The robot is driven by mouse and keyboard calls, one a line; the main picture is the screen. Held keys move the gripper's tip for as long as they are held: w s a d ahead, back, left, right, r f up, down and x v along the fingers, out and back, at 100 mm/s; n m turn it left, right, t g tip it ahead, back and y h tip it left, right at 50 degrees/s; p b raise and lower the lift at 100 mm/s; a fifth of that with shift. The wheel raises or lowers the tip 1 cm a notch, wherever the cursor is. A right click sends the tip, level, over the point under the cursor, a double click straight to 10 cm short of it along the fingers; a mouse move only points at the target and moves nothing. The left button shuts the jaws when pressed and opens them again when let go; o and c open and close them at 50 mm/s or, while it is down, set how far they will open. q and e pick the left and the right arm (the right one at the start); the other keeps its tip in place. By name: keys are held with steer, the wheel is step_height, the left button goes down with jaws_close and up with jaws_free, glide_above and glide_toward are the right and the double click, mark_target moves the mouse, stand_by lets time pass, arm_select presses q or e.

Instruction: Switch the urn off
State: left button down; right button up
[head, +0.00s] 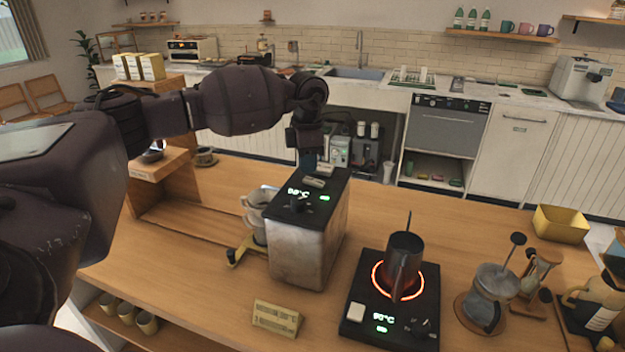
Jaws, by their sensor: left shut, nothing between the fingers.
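The urn (304,245) is a metal box with a black top, standing on the wooden counter. Its top shows a lit green readout, a small green light and a dark knob. Two small pale pieces (314,182), which look like switch parts, sit near the back of the top. My left gripper (309,162) is shut and empty, pointing down right at the back edge of the urn's top, close to the pale pieces. I cannot tell whether it touches them. My right gripper is not in view.
Right of the urn, a black hot plate (362,321) with a glowing ring carries a metal pitcher (404,257). A small sign (276,318) is in front. A glass press (490,290) and a yellow bin (561,225) are at right.

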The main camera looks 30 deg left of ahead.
arm_select(q)
steer(key=shift+f, duration=0.15)
steer(key=shift+f, duration=0.15)
steer(key=shift+f, duration=0.1)
steer(key=shift+f+b, duration=0.2)
steer(key=shift+b, duration=0.1)
